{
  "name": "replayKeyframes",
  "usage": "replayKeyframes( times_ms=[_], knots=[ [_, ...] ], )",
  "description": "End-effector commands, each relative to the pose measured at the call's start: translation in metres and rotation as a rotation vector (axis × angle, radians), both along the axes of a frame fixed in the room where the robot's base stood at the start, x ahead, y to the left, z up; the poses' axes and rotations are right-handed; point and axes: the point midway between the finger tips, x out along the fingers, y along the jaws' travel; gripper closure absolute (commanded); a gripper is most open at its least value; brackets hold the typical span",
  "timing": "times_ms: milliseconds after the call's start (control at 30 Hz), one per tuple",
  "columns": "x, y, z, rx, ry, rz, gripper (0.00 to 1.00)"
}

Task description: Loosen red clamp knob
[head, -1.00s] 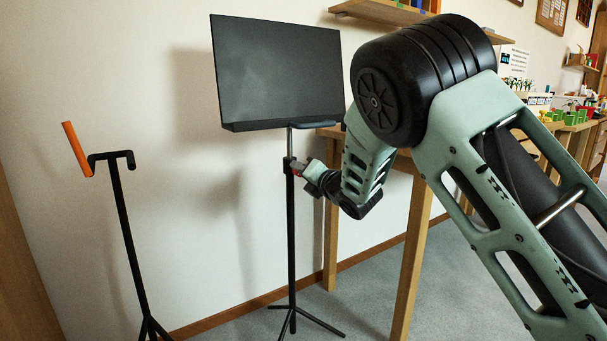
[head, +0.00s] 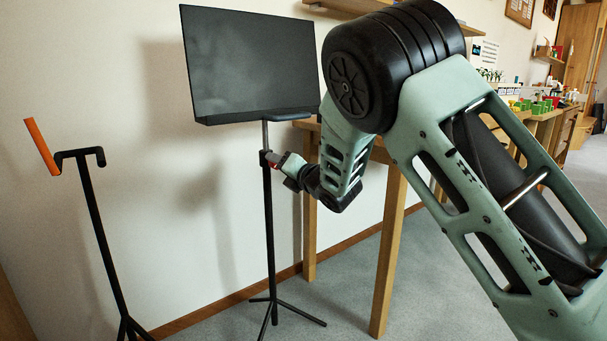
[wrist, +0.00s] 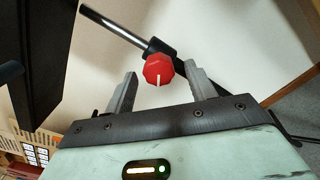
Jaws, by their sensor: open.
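The red clamp knob (wrist: 158,70) is an eight-sided knob with a white line on its face, set on the black collar of the stand. In the wrist view it sits between and a little beyond the fingertips of my gripper (wrist: 160,76). My gripper is open, and there is a gap between each finger and the knob. In the head view my gripper (head: 278,161) is beside the stand's post (head: 268,220) at collar height, and a bit of red shows there. The stand carries a tilted black panel (head: 250,65) above the knob.
An orange stick (head: 41,146) rests by a black hooked stand (head: 93,215) at the left. A wooden table (head: 390,240) stands behind my arm at the right. The music stand's tripod feet (head: 270,308) spread over the grey floor.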

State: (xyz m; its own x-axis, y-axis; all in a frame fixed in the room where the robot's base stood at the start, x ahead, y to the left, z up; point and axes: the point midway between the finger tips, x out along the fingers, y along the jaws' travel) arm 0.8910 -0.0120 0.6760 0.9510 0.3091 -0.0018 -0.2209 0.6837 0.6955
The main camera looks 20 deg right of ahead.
Motion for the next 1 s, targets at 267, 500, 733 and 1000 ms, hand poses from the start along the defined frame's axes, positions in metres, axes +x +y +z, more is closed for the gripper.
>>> replayKeyframes(
  times_ms=[267, 500, 733, 1000],
  knots=[
    [-0.056, -0.018, 0.004, 0.002, 0.004, -0.001, 0.45],
    [-0.109, -0.036, 0.003, 0.001, 0.004, -0.002, 0.45],
    [-0.144, -0.047, 0.002, 0.000, 0.001, 0.000, 0.45],
    [-0.156, -0.050, 0.000, 0.000, 0.001, -0.001, 0.45]
  ],
)
